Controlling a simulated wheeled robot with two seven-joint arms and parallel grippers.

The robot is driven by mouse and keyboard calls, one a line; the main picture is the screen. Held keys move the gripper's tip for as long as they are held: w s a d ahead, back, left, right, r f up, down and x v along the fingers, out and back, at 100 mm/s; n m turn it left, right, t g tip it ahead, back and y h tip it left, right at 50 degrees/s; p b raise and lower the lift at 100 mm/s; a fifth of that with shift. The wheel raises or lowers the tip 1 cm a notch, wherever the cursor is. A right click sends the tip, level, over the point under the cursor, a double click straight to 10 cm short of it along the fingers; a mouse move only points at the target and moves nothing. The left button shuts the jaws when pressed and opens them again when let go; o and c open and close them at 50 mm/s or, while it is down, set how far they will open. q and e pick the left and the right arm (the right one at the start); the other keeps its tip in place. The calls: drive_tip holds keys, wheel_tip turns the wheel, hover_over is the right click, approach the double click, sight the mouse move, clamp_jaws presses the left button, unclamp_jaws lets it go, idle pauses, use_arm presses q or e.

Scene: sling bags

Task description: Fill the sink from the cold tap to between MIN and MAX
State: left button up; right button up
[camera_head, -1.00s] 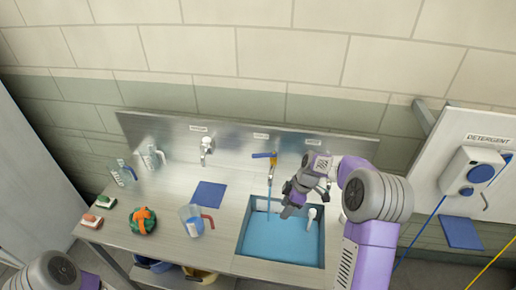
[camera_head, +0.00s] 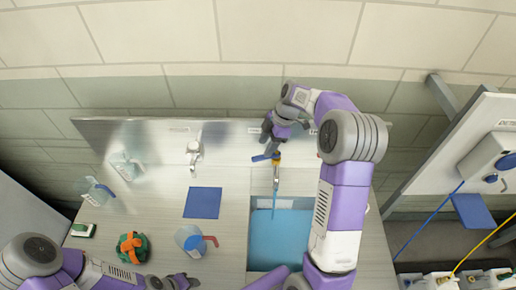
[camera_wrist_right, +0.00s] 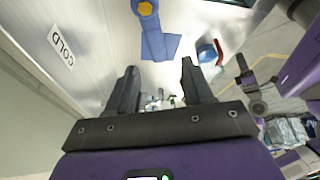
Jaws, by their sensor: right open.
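The sink (camera_head: 252,212) holds blue water (camera_head: 282,240); no MIN or MAX marks can be read. The cold tap (camera_head: 276,162) has a yellow body and a blue lever (camera_head: 262,157) pointing left. A thin blue stream (camera_head: 275,200) runs from it into the sink. My right gripper (camera_head: 270,142) is open and empty, just behind and above the lever by the splashback. In the right wrist view the blue lever (camera_wrist_right: 151,35) shows beyond the open fingers, near a COLD label (camera_wrist_right: 62,45). My left gripper (camera_head: 180,283) is low at the left, its jaws unclear.
A second tap (camera_head: 195,150) stands to the left. A blue mat (camera_head: 203,203), a jug with a red handle (camera_head: 189,240), a green and orange bundle (camera_head: 132,247) and clear jugs (camera_head: 97,191) sit on the counter. A detergent dispenser (camera_head: 490,160) is at the right.

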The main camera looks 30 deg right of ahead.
sight(259, 157)
drive_tip(key=x, duration=0.5)
drive_tip(key=shift+w+p, duration=0.3)
drive_tip(key=shift+p, duration=0.05)
drive_tip(key=shift+s+a+f, duration=0.1)
drive_tip(key=shift+s+f, duration=0.05)
clamp_jaws()
